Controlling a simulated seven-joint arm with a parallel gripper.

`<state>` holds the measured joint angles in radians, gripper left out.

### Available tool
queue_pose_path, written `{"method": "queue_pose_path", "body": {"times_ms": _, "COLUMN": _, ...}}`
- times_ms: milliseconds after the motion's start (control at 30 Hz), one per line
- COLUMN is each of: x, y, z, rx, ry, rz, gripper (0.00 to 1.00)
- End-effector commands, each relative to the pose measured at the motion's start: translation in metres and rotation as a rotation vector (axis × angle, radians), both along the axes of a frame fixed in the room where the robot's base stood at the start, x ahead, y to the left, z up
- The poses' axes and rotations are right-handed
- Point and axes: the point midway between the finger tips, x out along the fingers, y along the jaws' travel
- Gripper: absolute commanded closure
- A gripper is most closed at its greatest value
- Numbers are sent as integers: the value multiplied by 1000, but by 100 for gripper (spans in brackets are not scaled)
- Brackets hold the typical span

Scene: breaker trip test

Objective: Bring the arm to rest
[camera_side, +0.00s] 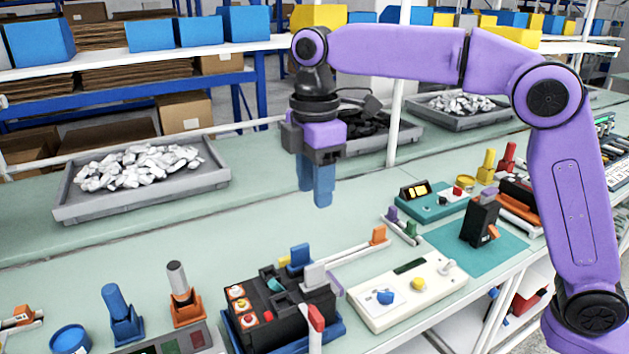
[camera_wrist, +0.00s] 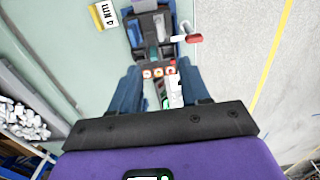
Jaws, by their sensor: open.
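My gripper (camera_side: 317,185) hangs from my purple arm, pointing down, high above the bench. Its two blue fingers are apart and hold nothing; they also show in the wrist view (camera_wrist: 160,78). The black breaker unit (camera_side: 285,305) sits in a blue holder on the bench, in front of and below my gripper. It has orange-and-white round buttons, a grey lever and a red-tipped handle (camera_side: 316,318). In the wrist view the breaker unit (camera_wrist: 152,52) lies beyond the fingertips, its red handle (camera_wrist: 187,38) to the right. My gripper touches nothing.
A cream test box (camera_side: 405,292) with knobs stands right of the breaker unit. A smaller black device (camera_side: 480,218) stands on a teal mat. Grey trays (camera_side: 70,210) line the back. Blue and orange tool stands (camera_side: 186,308) are at front left. The bench directly under my gripper looks clear.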

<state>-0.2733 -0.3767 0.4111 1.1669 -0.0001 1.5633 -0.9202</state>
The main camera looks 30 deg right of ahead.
Motion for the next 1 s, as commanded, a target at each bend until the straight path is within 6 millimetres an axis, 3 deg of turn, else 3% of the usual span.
{"method": "queue_pose_path", "body": {"times_ms": 367, "x": -1, "y": 0, "z": -1, "rx": 0, "ry": 0, "rz": -1, "gripper": 54}}
{"method": "queue_pose_path", "body": {"times_ms": 533, "x": -13, "y": -8, "z": -4, "rx": 1, "ry": -1, "rz": -26, "gripper": 54}}
{"method": "queue_pose_path", "body": {"times_ms": 767, "x": -57, "y": -36, "z": -20, "rx": 4, "ry": -3, "rz": -110, "gripper": 54}}
{"method": "queue_pose_path", "body": {"times_ms": 1000, "x": -112, "y": -76, "z": -42, "rx": 11, "ry": -7, "rz": -206, "gripper": 54}}
